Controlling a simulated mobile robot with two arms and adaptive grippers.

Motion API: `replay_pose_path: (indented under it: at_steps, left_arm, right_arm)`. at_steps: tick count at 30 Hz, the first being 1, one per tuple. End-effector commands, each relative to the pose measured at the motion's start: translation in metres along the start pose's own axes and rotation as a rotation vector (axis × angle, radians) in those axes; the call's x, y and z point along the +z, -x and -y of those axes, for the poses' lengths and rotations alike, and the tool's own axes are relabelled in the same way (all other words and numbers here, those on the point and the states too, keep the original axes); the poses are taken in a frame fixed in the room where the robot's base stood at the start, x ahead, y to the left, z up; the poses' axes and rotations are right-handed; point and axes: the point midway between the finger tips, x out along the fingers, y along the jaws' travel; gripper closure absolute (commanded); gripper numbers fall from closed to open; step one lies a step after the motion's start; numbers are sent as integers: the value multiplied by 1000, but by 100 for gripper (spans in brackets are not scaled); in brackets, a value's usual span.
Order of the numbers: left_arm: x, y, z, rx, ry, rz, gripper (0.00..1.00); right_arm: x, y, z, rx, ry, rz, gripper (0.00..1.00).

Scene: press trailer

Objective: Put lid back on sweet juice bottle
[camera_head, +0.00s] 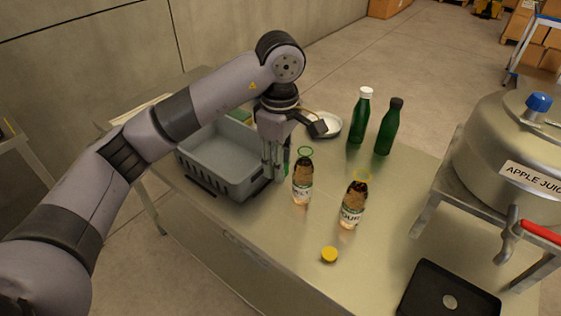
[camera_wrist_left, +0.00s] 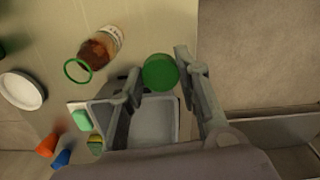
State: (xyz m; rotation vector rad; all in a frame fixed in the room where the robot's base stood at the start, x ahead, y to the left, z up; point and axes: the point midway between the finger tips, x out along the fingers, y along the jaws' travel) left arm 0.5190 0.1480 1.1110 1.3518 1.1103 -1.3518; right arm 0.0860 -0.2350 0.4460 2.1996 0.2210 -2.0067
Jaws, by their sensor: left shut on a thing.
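My left gripper (camera_head: 275,168) is shut on a green lid (camera_wrist_left: 160,72), which sits between its two fingertips above the table, near the grey crate. A bottle of brown juice with a green neck ring (camera_head: 302,182) stands upright and open just right of the gripper, apart from it. Its label is too small to read fully. In the left wrist view this bottle (camera_wrist_left: 101,46) is left of the held lid. A second open bottle with a yellow ring (camera_head: 352,203) has a label that seems to read SOUR. A yellow lid (camera_head: 329,255) lies on the table in front of it.
A grey crate (camera_head: 218,186) stands behind and left of the gripper. A white round dish (camera_head: 334,126) and two capped green bottles (camera_head: 361,116) (camera_head: 388,127) stand farther back. A large apple juice vessel (camera_head: 510,146) and black tray (camera_head: 449,292) are at right.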

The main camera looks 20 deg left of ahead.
Motion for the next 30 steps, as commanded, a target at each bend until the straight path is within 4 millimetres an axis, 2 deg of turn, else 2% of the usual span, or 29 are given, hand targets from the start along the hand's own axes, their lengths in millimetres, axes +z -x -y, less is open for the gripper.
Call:
replay_pose_path:
  at_steps: [4,8,15,18,24,30]
  left_arm:
    - [-4,-7,9,6,-105,-7,79]
    - [-10,-23,32,15,-359,-18,79]
    - [-16,-56,94,10,-954,-24,79]
    - [-16,-65,117,5,-1148,-15,79]
    - [-14,-74,142,-1,-1355,-1,79]
    - [-14,-74,144,0,-1380,1,79]
  right_arm:
    - [0,0,0,0,0,0,60]
    - [0,0,0,0,0,0,60]
    - [0,0,0,0,0,0,60]
    - [0,0,0,0,0,0,60]
    - [0,0,0,0,0,0,60]
    - [0,0,0,0,0,0,60]
